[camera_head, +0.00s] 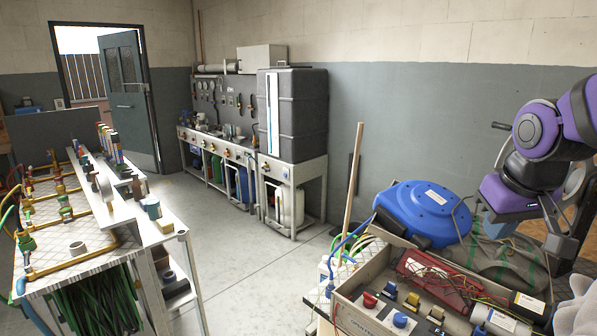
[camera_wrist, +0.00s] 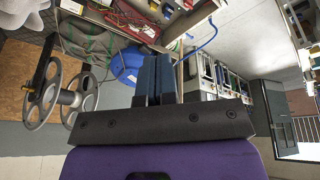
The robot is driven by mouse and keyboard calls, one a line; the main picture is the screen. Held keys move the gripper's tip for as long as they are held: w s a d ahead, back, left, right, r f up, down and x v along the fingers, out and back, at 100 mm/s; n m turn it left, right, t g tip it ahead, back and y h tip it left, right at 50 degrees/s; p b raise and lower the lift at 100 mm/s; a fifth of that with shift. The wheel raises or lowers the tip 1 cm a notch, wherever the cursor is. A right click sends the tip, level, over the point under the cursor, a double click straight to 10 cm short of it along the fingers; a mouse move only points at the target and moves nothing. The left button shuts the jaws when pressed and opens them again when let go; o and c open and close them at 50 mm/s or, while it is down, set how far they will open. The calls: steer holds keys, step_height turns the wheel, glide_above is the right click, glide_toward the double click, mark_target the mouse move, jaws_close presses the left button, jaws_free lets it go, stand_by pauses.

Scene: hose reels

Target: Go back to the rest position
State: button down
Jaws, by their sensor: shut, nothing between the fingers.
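My gripper (camera_wrist: 153,80) shows in the wrist view as two dark blue fingers side by side, shut with nothing between them. In the head view my purple and black arm reaches in from the right edge, with its wrist bent down behind the open crate. A blue hose reel (camera_head: 425,212) stands left of my wrist in the head view. It also shows just beyond the fingers in the wrist view (camera_wrist: 124,68). I cannot see the fingertips touching anything.
An open crate (camera_head: 372,320) of switches and wires stands front right. A bare grey reel (camera_wrist: 45,98) shows at left in the wrist view. A pipework bench (camera_head: 90,258) stands left and a wall bench (camera_head: 290,172) at the back. The middle floor (camera_head: 245,265) is clear.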

steer(key=s+a+r+t, duration=0.1)
steer(key=s+r, duration=0.4)
steer(key=s, duration=0.7)
steer(key=shift+a+m, duration=0.3)
steer(key=shift+a, duration=0.05)
